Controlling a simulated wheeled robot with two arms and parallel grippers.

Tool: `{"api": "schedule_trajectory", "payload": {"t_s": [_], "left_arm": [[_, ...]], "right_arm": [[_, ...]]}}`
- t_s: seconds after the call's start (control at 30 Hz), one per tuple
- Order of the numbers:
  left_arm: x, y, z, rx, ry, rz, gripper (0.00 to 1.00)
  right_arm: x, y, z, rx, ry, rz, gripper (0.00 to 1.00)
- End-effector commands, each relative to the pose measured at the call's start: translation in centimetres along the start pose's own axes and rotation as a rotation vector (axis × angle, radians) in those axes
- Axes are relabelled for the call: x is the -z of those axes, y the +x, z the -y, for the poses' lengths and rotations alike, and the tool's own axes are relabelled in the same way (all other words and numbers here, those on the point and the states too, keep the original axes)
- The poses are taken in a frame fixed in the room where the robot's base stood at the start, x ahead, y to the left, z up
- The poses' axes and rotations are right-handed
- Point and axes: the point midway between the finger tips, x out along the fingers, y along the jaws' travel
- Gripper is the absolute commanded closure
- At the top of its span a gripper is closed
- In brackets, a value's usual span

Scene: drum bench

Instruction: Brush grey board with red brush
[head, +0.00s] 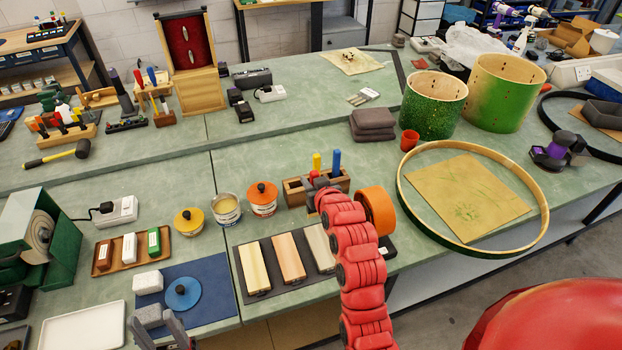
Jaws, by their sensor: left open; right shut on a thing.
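The grey board (318,246) is the right one of three boards on a dark mat (247,287); my red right arm covers part of its right side. A wooden holder (295,191) behind the boards has a yellow handle (316,162) and a blue handle (337,160) standing in it. My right gripper (316,180) is at this holder, shut on what seems to be the red brush, which is mostly hidden by the gripper and arm. I cannot tell whether the brush is clear of the holder. My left gripper (163,326) is open at the bottom left, by the blue mat.
An open can (227,209) of cream-coloured stuff stands between a yellow-lidded pot (188,222) and an orange-lidded pot (262,198). A blue lid (182,293) lies on the blue mat (213,285). An orange roll (377,210) stands right of my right arm, near a large hoop (405,200).

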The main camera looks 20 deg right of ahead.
Motion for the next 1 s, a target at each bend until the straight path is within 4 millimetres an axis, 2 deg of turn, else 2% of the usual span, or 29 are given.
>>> {"api": "schedule_trajectory", "payload": {"t_s": [0.7, 1.0], "left_arm": [[-0.4, -2.6, -0.1, 0.000, 0.000, 0.000, 0.50], [-0.5, -2.7, -0.1, 0.000, 0.000, 0.000, 0.50]], "right_arm": [[-3.8, 1.6, 0.0, 0.000, 0.000, -0.001, 0.98], [-4.1, 1.7, 0.0, 0.000, 0.000, -0.001, 0.98]]}}
